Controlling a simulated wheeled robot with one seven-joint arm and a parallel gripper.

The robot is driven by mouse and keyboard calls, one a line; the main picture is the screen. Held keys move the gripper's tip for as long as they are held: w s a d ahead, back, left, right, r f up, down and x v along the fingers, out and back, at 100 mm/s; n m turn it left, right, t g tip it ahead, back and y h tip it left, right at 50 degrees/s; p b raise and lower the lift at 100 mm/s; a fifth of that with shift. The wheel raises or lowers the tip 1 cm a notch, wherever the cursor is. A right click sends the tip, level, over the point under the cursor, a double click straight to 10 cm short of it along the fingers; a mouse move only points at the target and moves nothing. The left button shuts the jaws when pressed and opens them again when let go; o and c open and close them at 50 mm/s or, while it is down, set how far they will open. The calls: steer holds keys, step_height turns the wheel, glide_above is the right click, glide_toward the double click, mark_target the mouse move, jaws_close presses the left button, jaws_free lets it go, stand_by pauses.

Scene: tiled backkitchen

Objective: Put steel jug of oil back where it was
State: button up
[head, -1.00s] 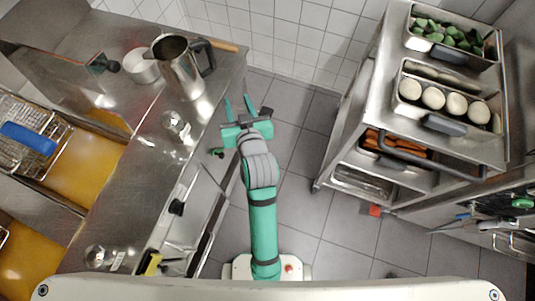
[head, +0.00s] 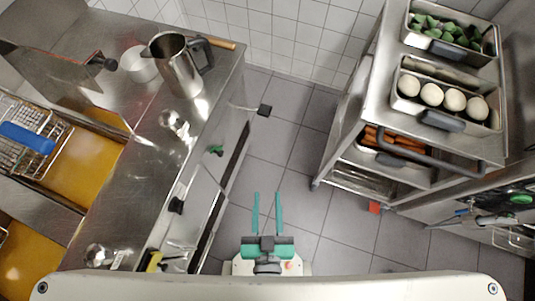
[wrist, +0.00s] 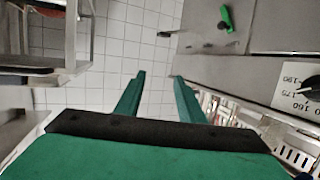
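The steel jug (head: 180,66) stands upright on the steel counter (head: 140,170) at the upper left of the head view, its dark handle turned to the right. My gripper (head: 266,198) is low in the middle of the head view, over the floor, well away from the jug. Its two green fingers are apart with nothing between them. The fingers also show in the wrist view (wrist: 158,82), with only wall tiles seen between them. The jug is not in the wrist view, and its contents cannot be made out.
A white container (head: 139,65) stands beside the jug. A fryer with a wire basket (head: 30,150) and yellow oil is at left. A steel trolley (head: 350,130) with food trays stands at right. Tiled floor (head: 285,140) between counter and trolley is free.

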steer(key=shift+v, duration=1.9)
steer(key=shift+s+r, duration=0.1)
steer(key=shift+r, duration=0.1)
steer(key=shift+d, duration=0.1)
steer(key=shift+c, duration=0.6)
